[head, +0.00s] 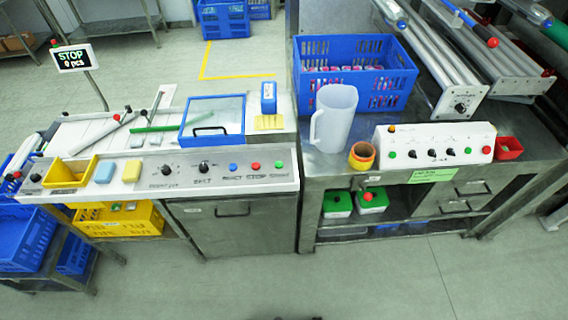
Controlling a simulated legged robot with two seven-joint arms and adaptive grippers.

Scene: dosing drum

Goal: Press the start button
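A grey control panel (215,181) runs along the front of the left machine. Near its right end are a blue button (233,167), a red button (255,166) and a green button (279,164). The label under the red one appears to read STOP; the label under the green one is too small to read surely. A small display (72,58) on a post reads STOP and 0 pcs. Neither of my grippers is in view.
A white control box (435,145) with knobs and coloured buttons stands on the right bench, beside a clear jug (333,118) and a blue crate (354,55). A yellow tray (70,172) and sponges (132,171) sit on the panel's left. The floor in front is clear.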

